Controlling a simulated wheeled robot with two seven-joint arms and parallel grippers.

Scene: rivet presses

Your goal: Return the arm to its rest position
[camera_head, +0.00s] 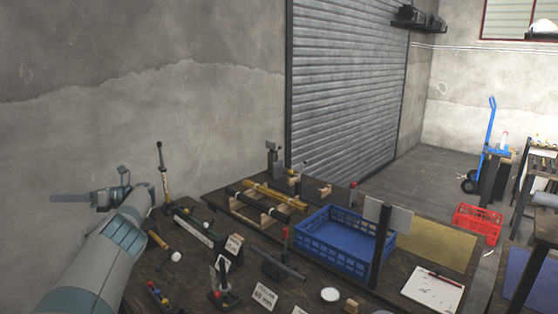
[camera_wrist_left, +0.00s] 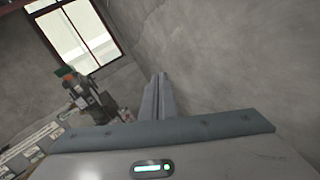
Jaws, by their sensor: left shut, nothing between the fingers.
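My left arm (camera_head: 105,255) comes in from the lower left of the head view and reaches up past the left side of the workbench. My left gripper (camera_head: 70,198) is at its end, pointing left toward the bare wall, clear of everything on the bench. Its fingers are shut together and empty. In the left wrist view the closed fingers (camera_wrist_left: 158,100) stand side by side in front of a grey wall, with nothing between them. My right gripper is in neither view.
The dark workbench (camera_head: 180,285) holds a blue crate (camera_head: 345,262), several hand tools, small presses and rods. A white notepad (camera_head: 432,290) lies at its right. A red crate (camera_head: 478,222) and a blue hand truck (camera_head: 488,150) stand beyond. The wall side left of the bench is free.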

